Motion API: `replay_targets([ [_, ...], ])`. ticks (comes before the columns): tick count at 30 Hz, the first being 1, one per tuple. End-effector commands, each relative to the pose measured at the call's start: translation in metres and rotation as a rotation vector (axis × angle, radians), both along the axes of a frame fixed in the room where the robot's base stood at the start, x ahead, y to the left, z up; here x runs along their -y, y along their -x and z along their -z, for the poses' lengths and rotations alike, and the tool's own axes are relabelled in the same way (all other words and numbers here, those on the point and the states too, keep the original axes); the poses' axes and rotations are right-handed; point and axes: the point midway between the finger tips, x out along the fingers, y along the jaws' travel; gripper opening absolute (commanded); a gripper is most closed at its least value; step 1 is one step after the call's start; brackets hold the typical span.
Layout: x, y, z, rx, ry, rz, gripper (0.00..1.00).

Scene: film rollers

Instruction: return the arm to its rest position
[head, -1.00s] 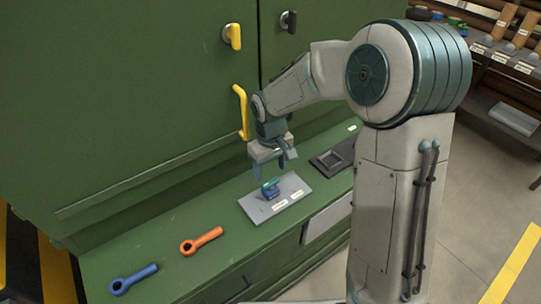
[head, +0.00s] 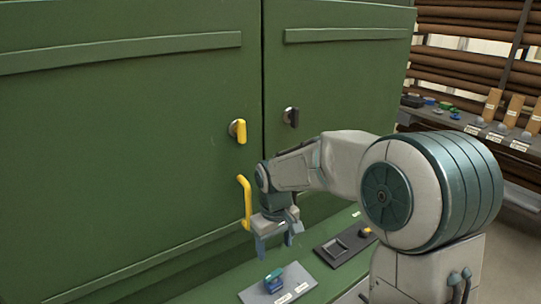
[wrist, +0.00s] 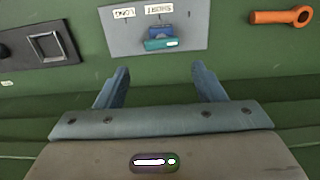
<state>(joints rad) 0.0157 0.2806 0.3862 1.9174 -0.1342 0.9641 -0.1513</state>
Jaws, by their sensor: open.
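My gripper (head: 274,246) hangs below my bent arm in the head view, in front of the green cabinet and above the ledge. Its two blue-grey fingers are apart with nothing between them; they also show in the wrist view (wrist: 160,88). A small blue and teal block (head: 274,281) sits on a grey labelled plate (head: 296,288) on the ledge, below and apart from my fingers. The wrist view also shows the block (wrist: 161,42) and the plate (wrist: 200,20).
The green cabinet (head: 120,120) has a yellow knob (head: 238,130), a dark knob (head: 291,116) and a yellow handle (head: 246,203) close beside my gripper. A dark square-framed panel (head: 338,248) lies right of the plate. An orange ring-ended tool (wrist: 282,17) shows in the wrist view. Shelves stand at right.

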Motion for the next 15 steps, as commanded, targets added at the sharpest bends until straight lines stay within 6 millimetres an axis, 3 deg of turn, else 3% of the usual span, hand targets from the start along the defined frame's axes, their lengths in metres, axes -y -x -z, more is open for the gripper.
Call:
replay_targets([
  [5, 0.026, 0.023, -0.023, 0.045, 0.024, 0.073, 0.63],
  [15, 0.092, 0.104, -0.064, 0.164, 0.024, 0.315, 0.63],
])
